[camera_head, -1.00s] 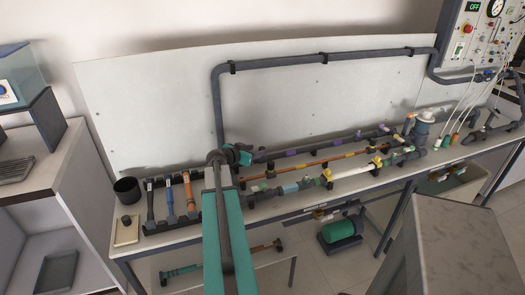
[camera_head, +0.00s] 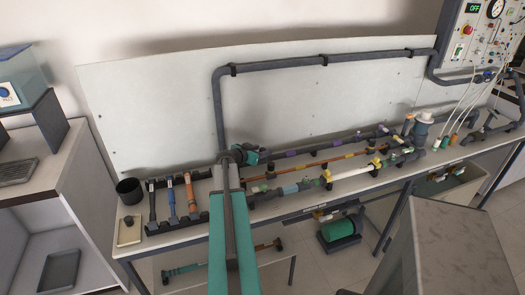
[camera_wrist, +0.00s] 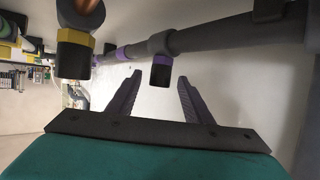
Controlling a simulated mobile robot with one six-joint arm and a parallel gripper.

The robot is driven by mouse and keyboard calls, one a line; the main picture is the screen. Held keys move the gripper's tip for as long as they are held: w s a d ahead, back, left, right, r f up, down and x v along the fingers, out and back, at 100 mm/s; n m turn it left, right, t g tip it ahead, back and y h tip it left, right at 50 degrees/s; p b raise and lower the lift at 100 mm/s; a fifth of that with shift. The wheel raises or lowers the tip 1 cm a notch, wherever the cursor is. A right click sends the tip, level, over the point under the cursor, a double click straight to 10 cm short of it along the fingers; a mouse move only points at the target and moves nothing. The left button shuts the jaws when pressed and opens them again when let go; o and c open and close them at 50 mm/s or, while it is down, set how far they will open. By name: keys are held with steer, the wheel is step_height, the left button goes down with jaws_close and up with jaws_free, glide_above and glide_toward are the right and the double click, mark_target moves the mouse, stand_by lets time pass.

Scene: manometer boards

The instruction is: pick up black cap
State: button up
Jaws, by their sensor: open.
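In the wrist view a black cap (camera_wrist: 160,75) with a purple ring sits on the end of a short branch of a dark pipe. It shows between the two dark finger tips of my gripper (camera_wrist: 160,78), which is open with nothing held. I cannot tell how far beyond the tips the cap is. Another black cap (camera_wrist: 72,58) with a yellow ring ends a pipe on the left, outside the fingers. In the head view my gripper (camera_head: 246,154) is at the left ends of the pipe lines, and it hides what lies beside it.
Pipe lines with purple (camera_head: 291,154) and yellow (camera_head: 374,164) fittings run along the bench to the right. A rack with several tubes (camera_head: 171,201), a dark cup (camera_head: 129,190) and a beige tray (camera_head: 128,236) stand to the left. A backboard (camera_head: 150,110) rises behind.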

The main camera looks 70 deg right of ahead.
steer(key=shift+s+d+f, duration=0.15)
steer(key=shift+d+f, duration=0.15)
steer(key=shift+d, duration=0.3)
steer(key=c, duration=1.1)
